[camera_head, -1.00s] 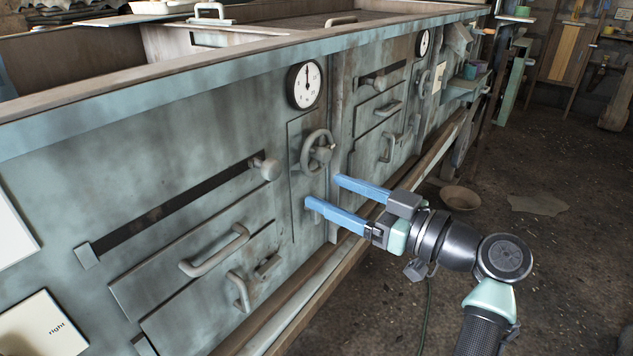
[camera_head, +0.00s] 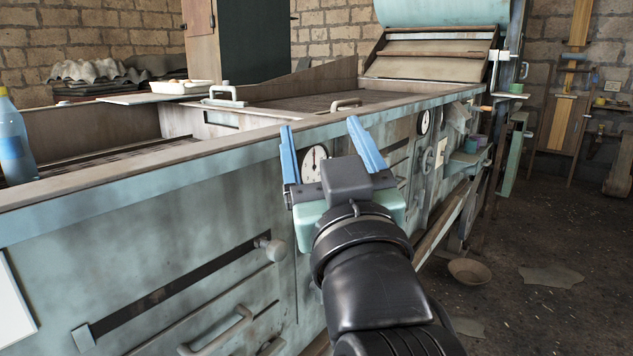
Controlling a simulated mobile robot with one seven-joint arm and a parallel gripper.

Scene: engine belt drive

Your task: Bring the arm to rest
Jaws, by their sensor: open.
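My gripper (camera_head: 327,148) has blue fingers spread wide apart, with nothing between them. It points up and away, in front of the upper edge of the blue-grey machine (camera_head: 180,262). A round dial (camera_head: 314,162) on the machine's front shows between and behind the fingers. My arm reaches up from the lower right and hides the handwheel area below that dial. I cannot tell whether the fingers touch the machine's edge.
A slider knob (camera_head: 274,250) and a drawer handle (camera_head: 218,334) stick out from the machine's front. A blue bottle (camera_head: 14,140) and a white tray (camera_head: 181,87) are on top. A bowl (camera_head: 469,271) lies on the floor at the right, where there is free room.

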